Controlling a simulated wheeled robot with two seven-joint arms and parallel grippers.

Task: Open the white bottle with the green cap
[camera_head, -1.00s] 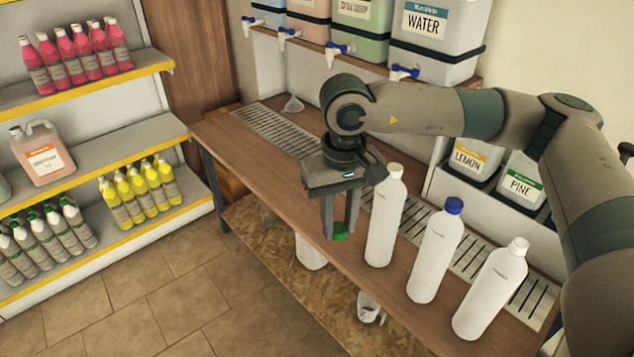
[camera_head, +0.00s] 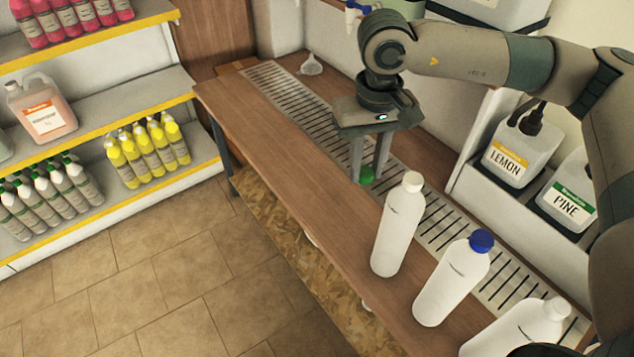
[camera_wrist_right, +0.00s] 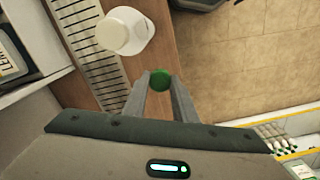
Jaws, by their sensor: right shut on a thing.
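My right gripper (camera_head: 368,178) is shut on a small green cap (camera_head: 366,173), above the wooden counter. The cap also shows between the fingertips in the right wrist view (camera_wrist_right: 160,80); no bottle body shows under it. A white bottle (camera_head: 398,228) with a pale top stands upright on the counter, just right of the gripper and apart from it. I cannot tell whether that top is a white cap or a bare neck. It also shows in the wrist view (camera_wrist_right: 124,32). My left gripper is not in view.
A blue-capped white bottle (camera_head: 450,285) and another pale-topped white bottle (camera_head: 515,330) stand farther right on the counter (camera_head: 270,130). A slotted metal grate (camera_head: 290,95) runs along its back. A clear funnel (camera_head: 311,66) lies at the far end, where the counter is clear.

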